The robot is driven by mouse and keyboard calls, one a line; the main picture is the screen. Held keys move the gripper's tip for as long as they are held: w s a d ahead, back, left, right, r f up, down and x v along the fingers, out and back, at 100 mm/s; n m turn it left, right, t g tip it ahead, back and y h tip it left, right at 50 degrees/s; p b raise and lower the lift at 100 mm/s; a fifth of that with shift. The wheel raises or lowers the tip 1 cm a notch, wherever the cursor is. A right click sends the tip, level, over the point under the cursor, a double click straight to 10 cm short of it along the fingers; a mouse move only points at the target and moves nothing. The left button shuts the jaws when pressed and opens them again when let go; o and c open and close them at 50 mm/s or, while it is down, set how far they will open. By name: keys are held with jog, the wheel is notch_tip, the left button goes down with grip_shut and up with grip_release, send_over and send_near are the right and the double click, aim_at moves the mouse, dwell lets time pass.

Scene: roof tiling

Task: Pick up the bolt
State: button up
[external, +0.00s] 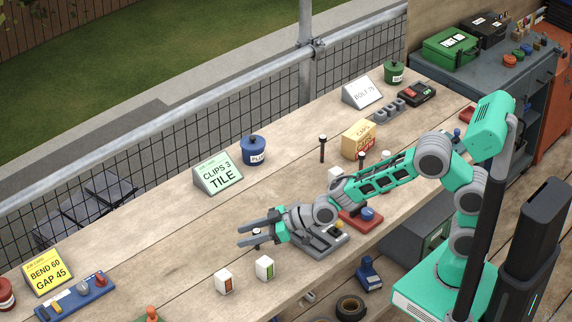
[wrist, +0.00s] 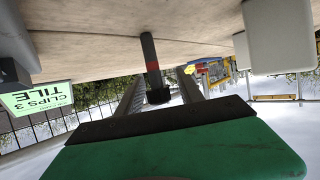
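My gripper (external: 242,237) is open, low over the front left of the bench, its fingers pointing left. A bolt (external: 257,233), upright with a dark head, stands between the fingers. In the wrist view the bolt (wrist: 150,60) has a dark grey shank, a red band and a dark head. There it stands between the two fingers, with gaps showing at its sides. The fingers hide part of it in the external view. Another dark upright bolt (external: 322,149) stands farther back, and a white "BOLT 70" card (external: 364,91) is at the back right.
Two small white boxes, one with red marks (external: 223,282) and one with green (external: 265,268), stand in front of my gripper. A grey fixture (external: 318,243) and a red tray (external: 358,221) lie under my arm.

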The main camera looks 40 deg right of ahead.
grip_shut()
jog(key=shift+r, duration=0.1)
dwell(0.5)
